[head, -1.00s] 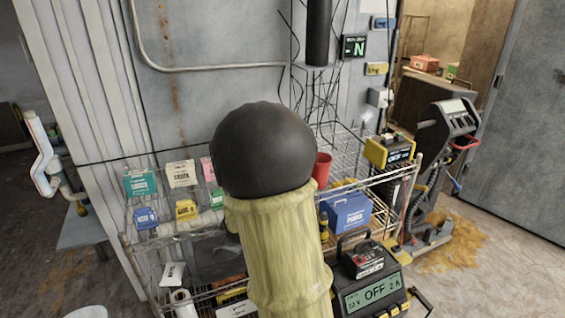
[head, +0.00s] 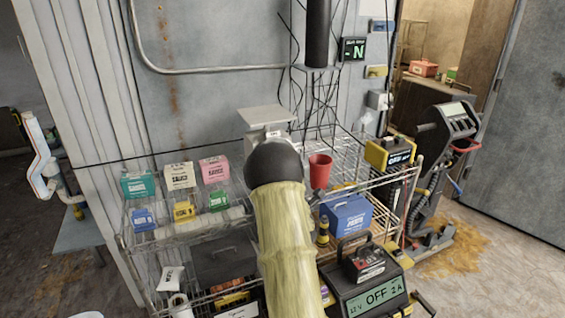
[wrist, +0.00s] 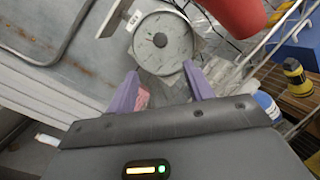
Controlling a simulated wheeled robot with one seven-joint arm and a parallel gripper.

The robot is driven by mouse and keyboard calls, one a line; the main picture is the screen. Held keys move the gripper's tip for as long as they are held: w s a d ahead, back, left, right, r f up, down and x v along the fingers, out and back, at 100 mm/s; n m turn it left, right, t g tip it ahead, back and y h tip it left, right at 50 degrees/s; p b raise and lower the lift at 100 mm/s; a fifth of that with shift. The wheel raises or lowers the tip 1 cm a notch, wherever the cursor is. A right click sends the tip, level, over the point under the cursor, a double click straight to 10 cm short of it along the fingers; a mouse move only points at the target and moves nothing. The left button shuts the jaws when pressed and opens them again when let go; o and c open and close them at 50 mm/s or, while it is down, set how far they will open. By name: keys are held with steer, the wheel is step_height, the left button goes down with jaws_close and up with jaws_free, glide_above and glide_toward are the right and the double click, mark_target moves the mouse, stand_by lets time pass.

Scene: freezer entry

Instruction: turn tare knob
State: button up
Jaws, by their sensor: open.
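A grey scale with a flat square top (head: 266,115) stands on the wire shelf, its lower front hidden by my arm in the head view. In the wrist view its round pale dial (wrist: 146,50) has tick-like marks and a dark round knob (wrist: 160,41) at the middle. My gripper (wrist: 160,68) has two purple fingers, open and apart, with nothing between them. They point at the dial's lower edge, short of the knob in the picture. I cannot tell the remaining gap. In the head view the fingers are hidden behind my arm.
A red cup (head: 320,170) stands just right of the scale and shows close by in the wrist view (wrist: 236,14). Small coloured boxes (head: 180,177) line the shelf at left. A blue box (head: 346,214) and a charger reading OFF (head: 372,290) are at right.

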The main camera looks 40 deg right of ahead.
steer(key=shift+w, duration=0.1)
steer(key=p+x, duration=0.5)
steer(key=x, duration=1.2)
steer(key=shift+w, duration=0.15)
steer(key=c, duration=1)
steer(key=shift+o, duration=0.2)
steer(key=shift+f+m+b, duration=0.15)
steer(key=shift+m+b, duration=0.25)
steer(key=shift+b, duration=0.5)
